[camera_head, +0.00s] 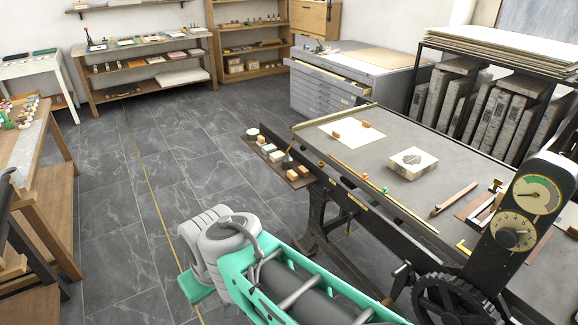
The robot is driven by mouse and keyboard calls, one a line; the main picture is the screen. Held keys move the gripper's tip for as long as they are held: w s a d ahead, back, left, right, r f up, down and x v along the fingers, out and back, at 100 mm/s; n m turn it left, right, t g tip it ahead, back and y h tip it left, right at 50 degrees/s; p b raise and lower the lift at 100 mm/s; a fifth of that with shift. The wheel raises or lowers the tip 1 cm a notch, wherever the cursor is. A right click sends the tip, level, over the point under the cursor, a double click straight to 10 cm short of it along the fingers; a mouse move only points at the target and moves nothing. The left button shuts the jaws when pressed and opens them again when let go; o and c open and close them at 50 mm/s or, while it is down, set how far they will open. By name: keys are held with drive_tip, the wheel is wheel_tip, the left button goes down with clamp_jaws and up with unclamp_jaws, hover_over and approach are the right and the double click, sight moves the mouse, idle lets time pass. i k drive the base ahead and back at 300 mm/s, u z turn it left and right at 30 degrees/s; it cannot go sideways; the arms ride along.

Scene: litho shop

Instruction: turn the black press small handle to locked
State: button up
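The black press fills the right side, with a long grey bed (450,160) on a dark metal frame. A black upright panel (536,185) at its right end carries a round gauge with a green band and, below it, a pale dial. A small black knob (508,239) sits on this dial; I cannot tell whether it is the small handle or what setting it is in. A short dark lever (402,270) shows beside the black toothed wheel (452,302). My grey and teal arm is at the bottom centre, left of the press; my gripper's fingers do not show.
A pale block (412,163), a paper sheet (350,134) and loose tools lie on the press bed. A side tray (268,148) with small items juts out at its left. A wooden table (30,150) stands at far left. Grey floor (125,215) lies open between them.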

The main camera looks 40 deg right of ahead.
sight(326, 191)
drive_tip(key=z, duration=0.25)
drive_tip(key=i, duration=1.9)
drive_tip(key=z, duration=0.35)
